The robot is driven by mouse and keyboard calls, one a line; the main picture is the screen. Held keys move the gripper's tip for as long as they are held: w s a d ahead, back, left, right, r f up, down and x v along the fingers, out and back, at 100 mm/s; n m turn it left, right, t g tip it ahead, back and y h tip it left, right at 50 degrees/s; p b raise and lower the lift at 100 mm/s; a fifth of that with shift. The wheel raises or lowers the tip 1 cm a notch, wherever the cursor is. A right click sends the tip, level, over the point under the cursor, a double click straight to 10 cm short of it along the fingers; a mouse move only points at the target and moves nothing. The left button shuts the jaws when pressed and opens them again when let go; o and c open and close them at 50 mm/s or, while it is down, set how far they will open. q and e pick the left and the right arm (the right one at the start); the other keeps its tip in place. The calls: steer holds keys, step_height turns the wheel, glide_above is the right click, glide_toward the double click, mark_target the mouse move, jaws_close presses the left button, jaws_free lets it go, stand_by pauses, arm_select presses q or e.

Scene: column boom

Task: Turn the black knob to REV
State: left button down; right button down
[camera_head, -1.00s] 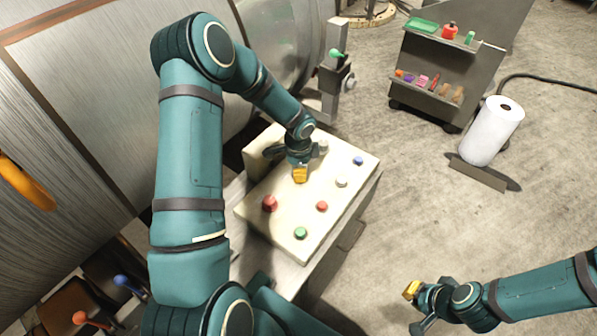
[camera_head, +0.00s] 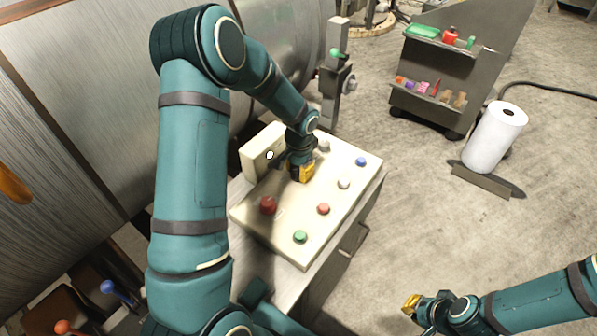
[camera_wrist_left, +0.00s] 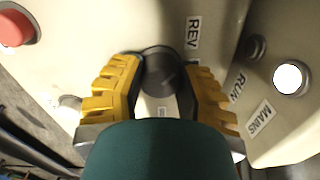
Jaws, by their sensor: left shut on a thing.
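The black knob (camera_wrist_left: 158,72) shows in the left wrist view, between the two yellow fingertips of my left gripper (camera_wrist_left: 160,88). The gripper is shut on it. A REV label (camera_wrist_left: 193,32) is on the panel just above and right of the knob. In the head view my left gripper (camera_head: 299,172) is down on the cream control panel (camera_head: 328,226) and hides the knob. The knob's exact pointing direction is hard to tell. My right gripper (camera_head: 418,306) is at the lower right, off the panel; its finger gap is not clear.
A large red button (camera_head: 268,205), a small red one (camera_head: 323,208), a green one (camera_head: 300,236), a white one (camera_head: 344,184) and a blue one (camera_head: 361,161) surround my left gripper.

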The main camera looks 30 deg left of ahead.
mark_target(299, 171)
arm_select(q)
steer(key=shift+s+f, duration=0.1)
steer(key=shift+s, duration=0.05)
steer(key=c, duration=0.5)
jaws_free()
steer(key=shift+c, duration=0.2)
steer(key=shift+r, duration=0.5)
step_height(299, 171, up, 11)
steer(key=shift+d, duration=0.25)
